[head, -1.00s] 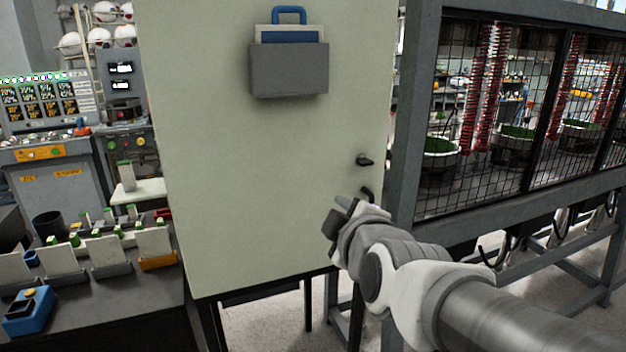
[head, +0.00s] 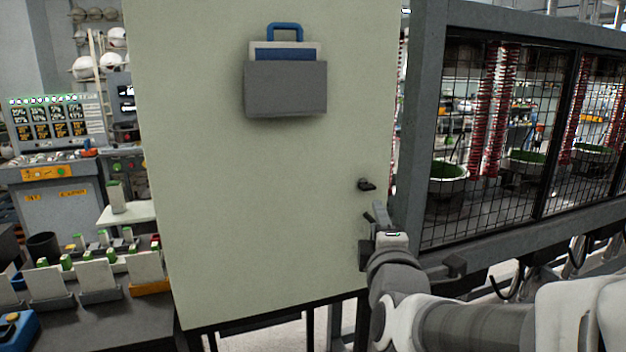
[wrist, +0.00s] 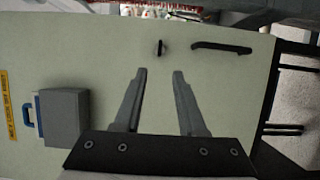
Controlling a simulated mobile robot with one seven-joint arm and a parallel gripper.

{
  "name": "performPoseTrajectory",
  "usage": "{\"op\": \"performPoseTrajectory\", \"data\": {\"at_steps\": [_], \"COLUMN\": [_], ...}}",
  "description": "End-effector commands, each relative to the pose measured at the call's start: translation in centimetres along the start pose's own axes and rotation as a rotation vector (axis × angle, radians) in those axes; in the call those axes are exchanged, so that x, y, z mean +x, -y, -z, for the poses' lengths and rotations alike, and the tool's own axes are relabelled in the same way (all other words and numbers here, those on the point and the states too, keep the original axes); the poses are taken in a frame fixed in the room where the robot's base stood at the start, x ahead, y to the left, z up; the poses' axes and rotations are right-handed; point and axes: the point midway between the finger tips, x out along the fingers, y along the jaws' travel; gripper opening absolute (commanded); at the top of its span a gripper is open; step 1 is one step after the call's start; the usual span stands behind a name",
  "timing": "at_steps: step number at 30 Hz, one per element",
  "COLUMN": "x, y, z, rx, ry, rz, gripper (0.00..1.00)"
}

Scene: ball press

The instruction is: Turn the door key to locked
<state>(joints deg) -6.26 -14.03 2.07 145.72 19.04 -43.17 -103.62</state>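The small dark door key (head: 366,184) sits near the right edge of the pale green door (head: 230,220) in the head view. In the wrist view the key (wrist: 160,48) is a short dark upright piece beyond my fingertips, roughly in line with the gap between them. My gripper (head: 374,214) is just below the key in the head view. In the wrist view my gripper (wrist: 159,72) is open and empty, its two fingers apart and not touching the key. A dark door handle (wrist: 222,47) lies right of the key there; my gripper mostly hides it in the head view.
A grey pocket (head: 286,88) with a blue-handled item hangs on the door's upper part. A mesh-fronted metal frame (head: 490,140) stands close on the right. A cluttered bench (head: 100,310) is at the left. The door's face around the key is clear.

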Motion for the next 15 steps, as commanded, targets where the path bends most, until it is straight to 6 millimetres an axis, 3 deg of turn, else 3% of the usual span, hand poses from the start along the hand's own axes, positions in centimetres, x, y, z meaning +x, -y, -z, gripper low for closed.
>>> {"op": "performPoseTrajectory", "data": {"at_steps": [15], "x": [3.5], "y": [-0.4], "z": [0.0], "rx": [-0.001], "ry": [-0.001], "rz": [0.004], "gripper": [0.4]}}
